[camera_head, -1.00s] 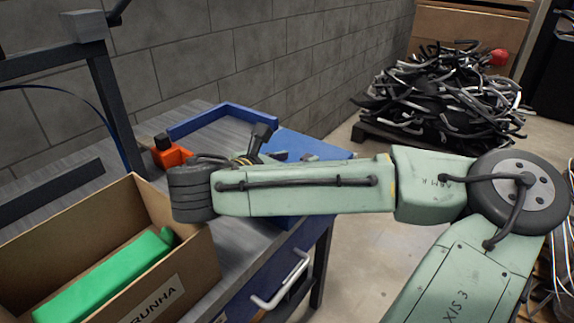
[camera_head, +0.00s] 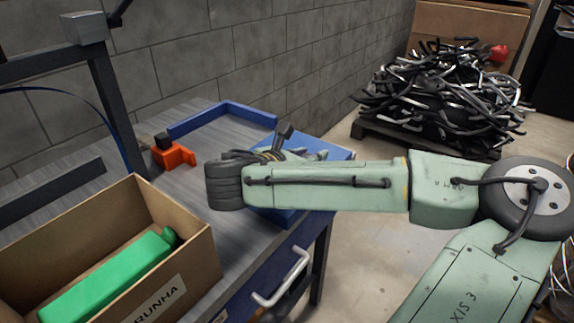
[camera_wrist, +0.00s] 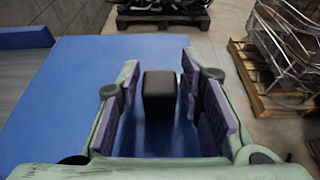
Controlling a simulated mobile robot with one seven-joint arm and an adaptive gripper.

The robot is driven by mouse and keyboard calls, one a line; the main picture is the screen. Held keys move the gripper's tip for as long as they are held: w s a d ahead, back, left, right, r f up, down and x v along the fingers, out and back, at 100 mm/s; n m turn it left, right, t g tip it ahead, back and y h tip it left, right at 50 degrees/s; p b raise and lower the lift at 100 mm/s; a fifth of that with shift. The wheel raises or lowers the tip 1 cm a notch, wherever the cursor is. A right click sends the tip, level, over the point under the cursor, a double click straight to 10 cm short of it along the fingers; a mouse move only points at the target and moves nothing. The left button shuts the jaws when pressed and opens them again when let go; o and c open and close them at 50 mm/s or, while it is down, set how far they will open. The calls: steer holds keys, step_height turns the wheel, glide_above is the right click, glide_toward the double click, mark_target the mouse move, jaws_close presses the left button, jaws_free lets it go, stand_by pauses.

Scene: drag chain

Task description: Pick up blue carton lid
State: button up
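The blue carton lid (camera_wrist: 72,95) is a flat blue panel filling much of the wrist view, with a black block (camera_wrist: 160,93) standing up from it. My gripper (camera_wrist: 159,98) is open, its two purple-padded fingers on either side of the block. A gap shows between the block and each finger. In the head view the lid (camera_head: 338,152) lies at the table's right end, mostly hidden behind my arm.
An open cardboard box (camera_head: 195,262) with a green object (camera_head: 105,278) stands at front left. An orange item (camera_head: 175,154) and a blue L-shaped edge piece (camera_head: 225,112) are on the grey table. A pallet of black tubing (camera_head: 445,95) stands on the floor behind.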

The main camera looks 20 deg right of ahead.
jaws_close()
stand_by(0.3)
